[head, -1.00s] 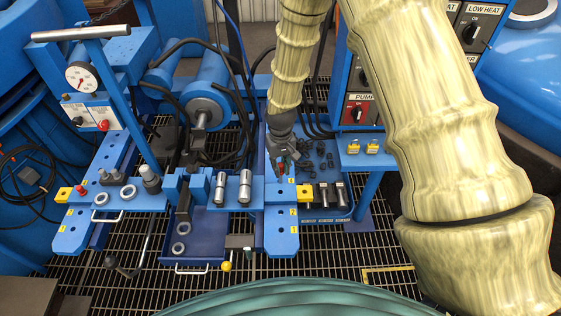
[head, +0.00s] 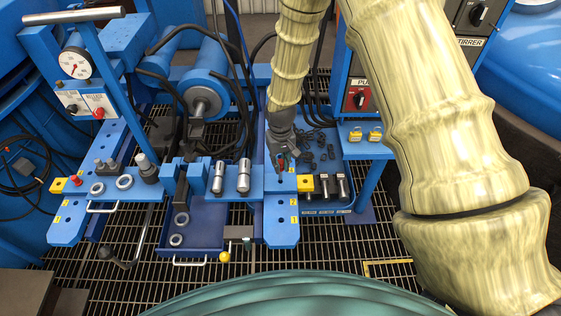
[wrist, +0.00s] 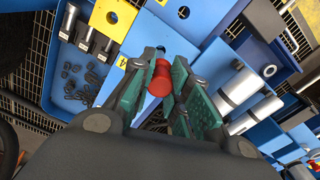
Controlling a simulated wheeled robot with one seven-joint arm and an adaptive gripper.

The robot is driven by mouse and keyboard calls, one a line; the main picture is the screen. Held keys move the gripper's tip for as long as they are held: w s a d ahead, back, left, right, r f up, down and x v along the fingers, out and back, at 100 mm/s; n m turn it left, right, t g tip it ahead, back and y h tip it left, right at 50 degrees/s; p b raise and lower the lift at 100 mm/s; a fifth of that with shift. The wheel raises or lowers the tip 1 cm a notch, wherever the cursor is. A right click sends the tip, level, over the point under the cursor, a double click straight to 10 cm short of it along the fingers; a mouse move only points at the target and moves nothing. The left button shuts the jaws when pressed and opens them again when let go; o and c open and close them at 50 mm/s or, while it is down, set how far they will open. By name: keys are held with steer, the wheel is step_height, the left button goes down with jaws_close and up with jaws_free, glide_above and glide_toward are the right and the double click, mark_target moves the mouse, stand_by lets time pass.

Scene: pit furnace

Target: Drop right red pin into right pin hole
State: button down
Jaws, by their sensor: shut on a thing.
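My gripper (head: 281,163) is shut on the right red pin (wrist: 159,77), whose red body shows between the green finger pads in the wrist view. In the head view it hangs above the back part of the right blue plate (head: 281,235), beside the yellow block (head: 305,183). The pin's lower end points at the plate. Another red pin (head: 74,180) stands on the left blue plate (head: 68,224).
Two metal cylinders (head: 231,176) lie left of the gripper. A blue tray (wrist: 68,104) with dark small parts and bolts lies to the right in the head view. A blue post and control box (head: 358,95) stand close to my arm.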

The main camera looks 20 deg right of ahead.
mark_target(280, 178)
steer(key=shift+f+b, duration=1.4)
steer(key=shift+f, duration=0.3)
steer(key=shift+f+b, duration=0.3)
steer(key=shift+f, duration=1.15)
steer(key=c, duration=1.3)
jaws_free()
step_height(280, 178, up, 12)
steer(key=shift+s, duration=0.1)
